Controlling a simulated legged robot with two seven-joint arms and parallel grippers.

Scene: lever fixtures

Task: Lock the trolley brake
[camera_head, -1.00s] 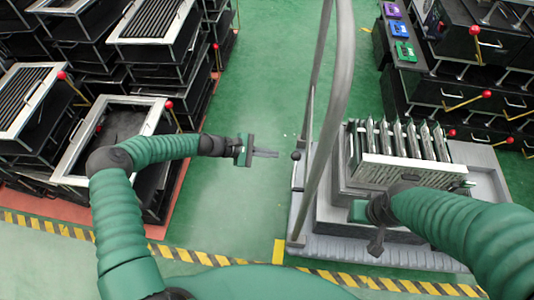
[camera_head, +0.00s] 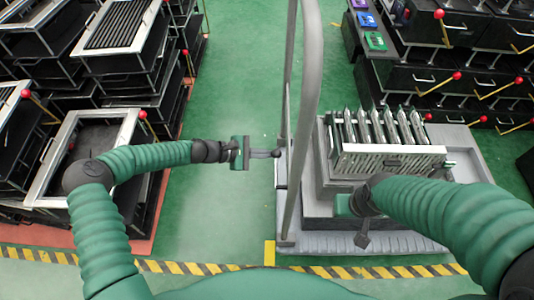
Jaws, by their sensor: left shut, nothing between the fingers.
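The grey trolley (camera_head: 400,243) stands on the green floor right of centre, with its tall bent handle frame (camera_head: 307,110) rising at its left side. A small dark brake lever (camera_head: 281,143) is at the trolley's left edge, beside the frame, and is partly hidden. My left gripper (camera_head: 276,153) is shut and empty, its fingertips at the trolley's left edge close to the lever. I cannot tell whether they touch it. My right gripper (camera_head: 362,240) hangs low over the trolley's near part, pointing down; its fingers are too small to read.
A metal rack of upright plates (camera_head: 390,150) sits on the trolley. Black fixtures with red-knobbed levers stand at left (camera_head: 90,150) and at right (camera_head: 460,90). A yellow-black floor stripe (camera_head: 195,268) runs in front. The green floor left of the trolley is clear.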

